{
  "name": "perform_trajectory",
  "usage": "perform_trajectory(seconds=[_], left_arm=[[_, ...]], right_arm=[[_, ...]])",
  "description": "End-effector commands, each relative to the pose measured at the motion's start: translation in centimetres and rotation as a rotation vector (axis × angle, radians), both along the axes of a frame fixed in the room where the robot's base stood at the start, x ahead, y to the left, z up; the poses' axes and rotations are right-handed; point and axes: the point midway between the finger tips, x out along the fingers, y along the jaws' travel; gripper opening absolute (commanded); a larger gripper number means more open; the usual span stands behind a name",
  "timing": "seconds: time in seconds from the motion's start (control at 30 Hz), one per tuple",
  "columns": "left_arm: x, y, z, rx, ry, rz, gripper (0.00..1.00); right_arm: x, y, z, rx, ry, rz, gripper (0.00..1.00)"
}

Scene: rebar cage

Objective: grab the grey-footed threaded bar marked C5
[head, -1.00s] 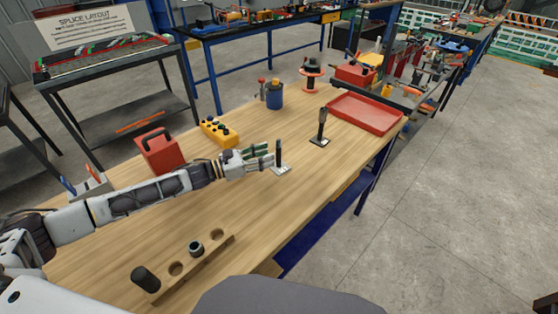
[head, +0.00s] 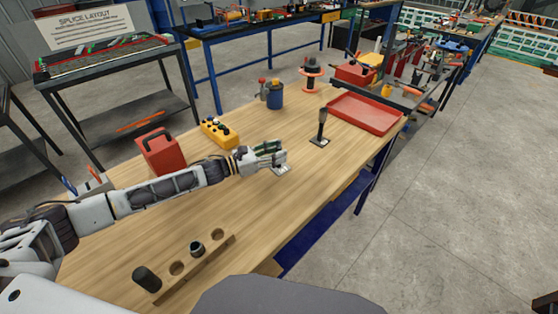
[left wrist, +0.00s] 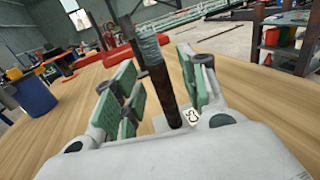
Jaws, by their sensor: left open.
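My left gripper (head: 270,152) is open around an upright threaded bar on the table. In the left wrist view the bar (left wrist: 157,78) has a dark shaft and a grey threaded top, and stands between the green-padded fingers (left wrist: 158,95). I cannot tell whether either pad touches it. In the head view the gripper hides the bar; its pale grey foot (head: 281,169) shows below. A small white tag (left wrist: 190,116) lies by its base, its marking unreadable. A second upright bar (head: 322,125) on a flat foot stands farther right. My right gripper is not in view.
A red tray (head: 365,113), a blue cup (head: 275,96), a yellow button box (head: 219,132) and a red case (head: 160,152) stand on the wooden table (head: 245,215). A wooden holed block (head: 205,268) lies in front. The table's middle is largely clear.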

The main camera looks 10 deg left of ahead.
Motion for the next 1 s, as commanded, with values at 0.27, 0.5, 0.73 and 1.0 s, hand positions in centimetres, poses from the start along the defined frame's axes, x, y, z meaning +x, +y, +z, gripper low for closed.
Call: perform_trajectory(seconds=[0.27,0.5,0.73,1.0], left_arm=[[0.72,-0.95,0.04,0.001,0.0,0.0,0.42],[0.7,-0.95,0.02,0.001,0.0,0.0,0.42],[0.68,-0.95,0.03,0.001,-0.001,0.0,0.37],[0.68,-0.95,0.02,0.0,0.0,0.0,0.02]], right_arm=[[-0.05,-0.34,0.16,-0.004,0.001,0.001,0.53],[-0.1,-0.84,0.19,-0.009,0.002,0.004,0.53],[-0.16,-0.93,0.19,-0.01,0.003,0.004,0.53],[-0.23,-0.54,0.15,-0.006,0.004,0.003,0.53]])
